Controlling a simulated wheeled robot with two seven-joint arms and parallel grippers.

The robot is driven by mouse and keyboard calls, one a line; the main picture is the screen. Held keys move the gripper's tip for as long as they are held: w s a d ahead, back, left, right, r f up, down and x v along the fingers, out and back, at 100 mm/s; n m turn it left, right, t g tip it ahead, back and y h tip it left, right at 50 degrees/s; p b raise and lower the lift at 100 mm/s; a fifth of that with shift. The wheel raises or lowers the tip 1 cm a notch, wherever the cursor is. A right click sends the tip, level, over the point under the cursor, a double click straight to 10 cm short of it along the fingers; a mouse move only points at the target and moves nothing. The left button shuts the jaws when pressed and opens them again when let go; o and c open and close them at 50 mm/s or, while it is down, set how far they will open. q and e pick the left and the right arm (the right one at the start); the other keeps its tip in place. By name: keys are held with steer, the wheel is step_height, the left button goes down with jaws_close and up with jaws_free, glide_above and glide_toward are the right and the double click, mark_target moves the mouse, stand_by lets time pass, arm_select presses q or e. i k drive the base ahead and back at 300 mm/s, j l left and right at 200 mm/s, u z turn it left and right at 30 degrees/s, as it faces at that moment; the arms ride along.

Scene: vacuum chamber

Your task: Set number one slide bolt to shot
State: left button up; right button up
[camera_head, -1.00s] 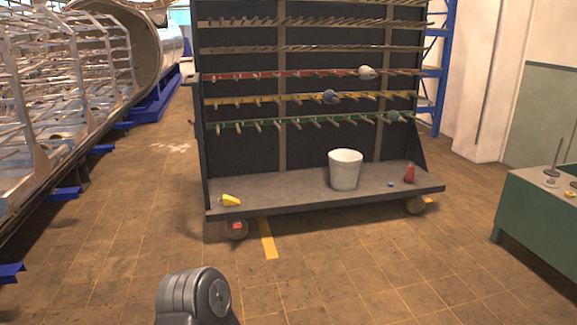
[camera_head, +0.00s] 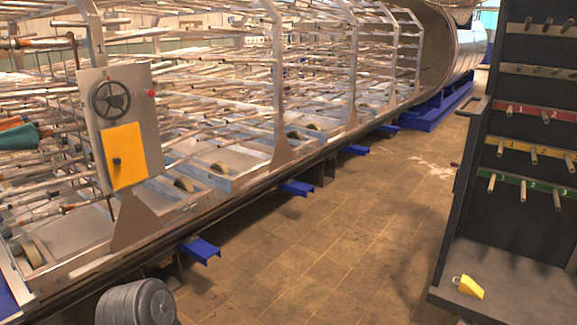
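I cannot make out a slide bolt for certain. A post of the metal rack carriage (camera_head: 280,85) at the left carries a number 1 (camera_head: 100,47). Beside it stands a grey panel (camera_head: 147,95) with a dark handwheel (camera_head: 110,99), a red button (camera_head: 150,93) and a yellow plate (camera_head: 124,155) with a small black knob. A grey rounded part of my own arm shows at the bottom left. Neither of my grippers is in view.
The carriage runs back into a round chamber (camera_head: 455,55). Blue brackets (camera_head: 200,250) jut out low along its side. A dark peg-board cart (camera_head: 520,225) with a yellow object (camera_head: 468,287) on its shelf stands at the right. The tiled floor (camera_head: 320,260) between them is clear.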

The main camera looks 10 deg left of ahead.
mark_target(191, 209)
steer(key=i+j+u, duration=0.1)
steer(key=i+u, duration=0.65)
steer(key=i+l+u, duration=0.2)
steer(key=i+u, duration=0.15)
steer(key=i+l, duration=0.2)
steer(key=i, duration=0.4)
steer(key=i+l, duration=0.15)
steer(key=i, duration=0.45)
steer(key=i+l, duration=0.2)
steer(key=i, duration=0.45)
steer(key=k+z, duration=0.05)
